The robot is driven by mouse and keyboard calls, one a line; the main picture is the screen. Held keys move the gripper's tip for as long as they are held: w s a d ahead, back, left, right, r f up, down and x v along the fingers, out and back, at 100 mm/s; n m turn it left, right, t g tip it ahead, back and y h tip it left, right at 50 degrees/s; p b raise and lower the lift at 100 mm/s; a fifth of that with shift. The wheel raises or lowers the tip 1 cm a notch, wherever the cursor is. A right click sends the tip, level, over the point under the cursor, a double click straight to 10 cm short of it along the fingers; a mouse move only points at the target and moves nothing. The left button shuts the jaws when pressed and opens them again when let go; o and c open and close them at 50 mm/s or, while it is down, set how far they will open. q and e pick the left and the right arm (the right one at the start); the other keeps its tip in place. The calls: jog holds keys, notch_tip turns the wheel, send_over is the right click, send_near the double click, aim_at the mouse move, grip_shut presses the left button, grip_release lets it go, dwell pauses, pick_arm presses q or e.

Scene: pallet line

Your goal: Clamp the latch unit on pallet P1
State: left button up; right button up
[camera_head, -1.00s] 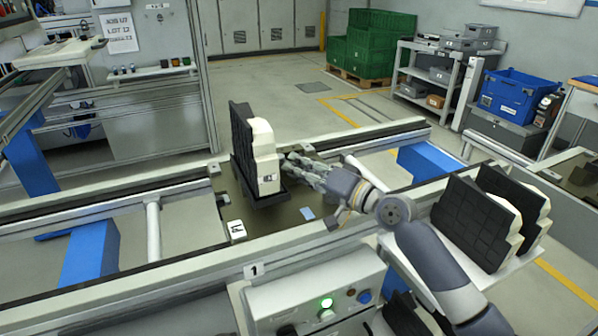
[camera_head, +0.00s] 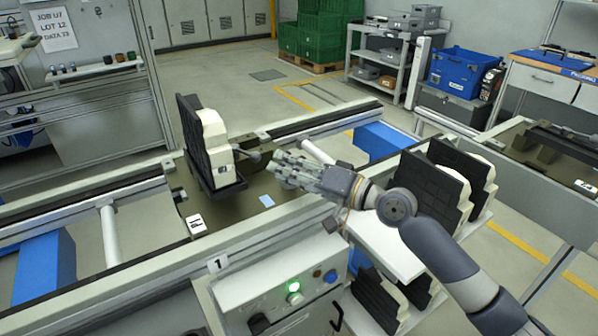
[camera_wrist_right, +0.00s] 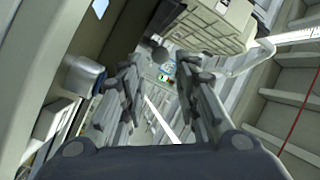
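The latch unit (camera_head: 214,138), a cream block with a black back plate, stands upright on pallet P1 (camera_head: 240,208), an olive plate with a white label. A small grey lever or knob (camera_head: 253,156) juts from the unit's right side. My right gripper (camera_head: 276,168) is to the right of the unit, apart from it. In the right wrist view my right gripper (camera_wrist_right: 157,72) is open, its fingers apart with nothing between them. A dark round knob (camera_wrist_right: 159,52) shows beyond the fingertips, beside the ribbed cream unit (camera_wrist_right: 205,20). My left gripper is not in view.
A control box (camera_head: 275,297) with a lit green button stands in front of the pallet. More black-and-cream units (camera_head: 432,185) stand on a white shelf at right. Conveyor rails run on both sides. Another pallet (camera_head: 545,150) lies far right.

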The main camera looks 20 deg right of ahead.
jog(key=shift+v, duration=1.7)
grip_shut()
jog(key=n+h+p, duration=0.1)
jog(key=n+p, duration=0.1)
jog(key=f+n+p, duration=0.1)
jog(key=n+p, duration=0.1)
jog(key=shift+w+a+n+h, duration=0.15)
jog(key=shift+a+n+h, duration=0.05)
jog(key=shift+n+h, duration=0.2)
jog(key=n+p, duration=0.1)
jog(key=n, duration=0.1)
jog(key=n+h+p, duration=0.1)
jog(key=n, duration=0.1)
jog(key=n+p, duration=0.2)
jog(key=shift+s+a+f+n+t+h, duration=0.1)
jog(key=shift+s+a+n+t+h, duration=0.2)
jog(key=shift+s+a+h, duration=0.1)
jog(key=shift+s+a+r+n+p, duration=1.4)
jog(key=shift+a+n+p, duration=1.3)
jog(key=shift+n, duration=3.9)
jog(key=shift+t, duration=0.4)
jog(key=p+x, duration=0.1)
jog(key=x, duration=0.2)
jog(key=p+x, duration=0.1)
jog(key=x, duration=0.2)
jog(key=p+x, duration=0.1)
jog(key=x, duration=0.2)
jog(key=shift+d+f, duration=0.1)
jog(key=shift+d, duration=0.25)
